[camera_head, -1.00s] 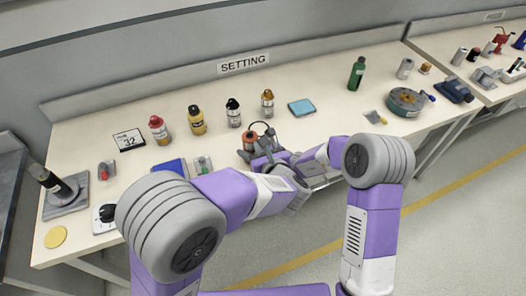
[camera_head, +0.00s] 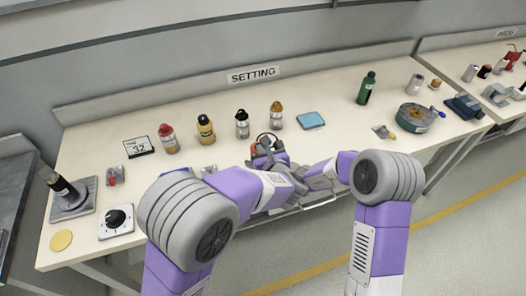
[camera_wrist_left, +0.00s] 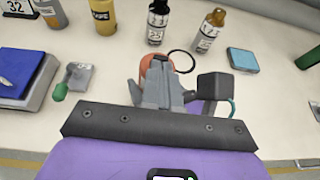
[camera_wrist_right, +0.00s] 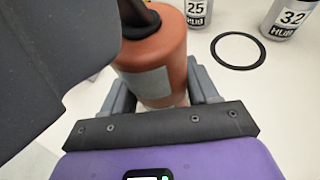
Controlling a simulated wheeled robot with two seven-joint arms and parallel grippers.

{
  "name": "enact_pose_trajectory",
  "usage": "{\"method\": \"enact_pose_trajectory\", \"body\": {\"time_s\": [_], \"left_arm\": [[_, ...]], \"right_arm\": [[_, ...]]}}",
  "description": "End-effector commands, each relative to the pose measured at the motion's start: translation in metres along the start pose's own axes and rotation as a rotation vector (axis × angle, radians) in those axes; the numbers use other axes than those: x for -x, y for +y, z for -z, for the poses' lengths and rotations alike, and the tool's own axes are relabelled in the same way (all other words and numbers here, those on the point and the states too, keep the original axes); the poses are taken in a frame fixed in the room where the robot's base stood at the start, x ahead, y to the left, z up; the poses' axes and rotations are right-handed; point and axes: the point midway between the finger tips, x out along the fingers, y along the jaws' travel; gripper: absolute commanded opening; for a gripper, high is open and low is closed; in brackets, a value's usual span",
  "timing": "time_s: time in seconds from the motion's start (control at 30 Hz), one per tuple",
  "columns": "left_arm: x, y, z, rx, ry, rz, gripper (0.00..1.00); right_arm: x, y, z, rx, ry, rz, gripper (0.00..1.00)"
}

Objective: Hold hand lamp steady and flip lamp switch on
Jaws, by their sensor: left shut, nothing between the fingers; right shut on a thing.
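The hand lamp has an orange-red cylindrical body (camera_wrist_right: 155,62) with a grey label and a dark neck on top. My right gripper (camera_wrist_right: 160,92) is shut around its lower body and holds it upright, near the bench's front edge. In the left wrist view the lamp (camera_wrist_left: 147,62) shows just behind the fingers of my left gripper (camera_wrist_left: 158,72). These fingers are shut and empty, in front of the lamp; whether they touch it I cannot tell. In the head view the lamp (camera_head: 277,146) is partly hidden by my arms. I cannot make out the lamp's switch.
A black ring (camera_wrist_right: 238,50) lies beside the lamp. A blue pad (camera_head: 310,120) lies to the right. A dial box (camera_head: 117,220) sits at the left.

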Motion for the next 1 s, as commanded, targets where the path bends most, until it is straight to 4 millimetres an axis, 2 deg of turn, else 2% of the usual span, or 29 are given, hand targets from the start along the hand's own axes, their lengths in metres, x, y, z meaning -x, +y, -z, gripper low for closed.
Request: {"method": "enact_pose_trajectory", "body": {"time_s": [1.0], "left_arm": [[-0.004,0.000,-0.015,0.005,0.212,0.003,0.00]], "right_arm": [[0.000,0.000,0.000,0.000,0.000,0.000,0.21]]}}
